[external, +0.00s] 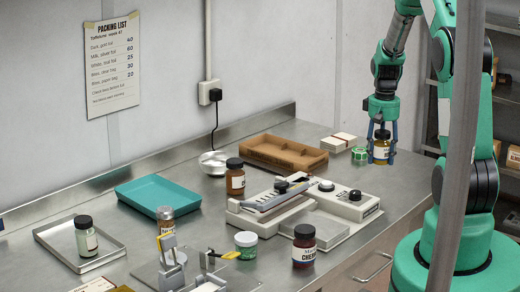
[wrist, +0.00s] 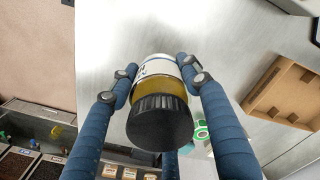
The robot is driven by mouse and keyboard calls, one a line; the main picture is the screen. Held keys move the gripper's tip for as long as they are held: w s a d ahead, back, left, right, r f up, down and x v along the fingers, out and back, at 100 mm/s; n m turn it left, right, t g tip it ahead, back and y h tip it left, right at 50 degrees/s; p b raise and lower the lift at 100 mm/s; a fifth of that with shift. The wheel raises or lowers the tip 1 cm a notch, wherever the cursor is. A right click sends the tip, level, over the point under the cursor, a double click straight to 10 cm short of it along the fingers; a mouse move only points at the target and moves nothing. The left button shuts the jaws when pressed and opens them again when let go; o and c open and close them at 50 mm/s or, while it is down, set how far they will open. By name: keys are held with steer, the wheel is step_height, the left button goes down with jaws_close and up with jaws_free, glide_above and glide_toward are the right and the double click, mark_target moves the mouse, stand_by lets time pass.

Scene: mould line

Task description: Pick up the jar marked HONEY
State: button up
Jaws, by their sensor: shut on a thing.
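My gripper (external: 382,142) is shut on a jar (external: 381,153) with a black lid, a pale label and yellow-gold contents. In the wrist view the blue fingers of my gripper (wrist: 160,78) press on both sides of the jar (wrist: 160,88), and its black lid faces the camera. The writing on its label cannot be read. In the external view the jar is at the right end of the steel counter (external: 330,262); I cannot tell whether its base touches the counter.
A green tape roll (external: 359,154) and a stack of cards (external: 338,142) are close left of the jar. A teal tray (external: 158,194) lies beyond.

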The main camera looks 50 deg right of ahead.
steer(key=shift+r, duration=0.95)
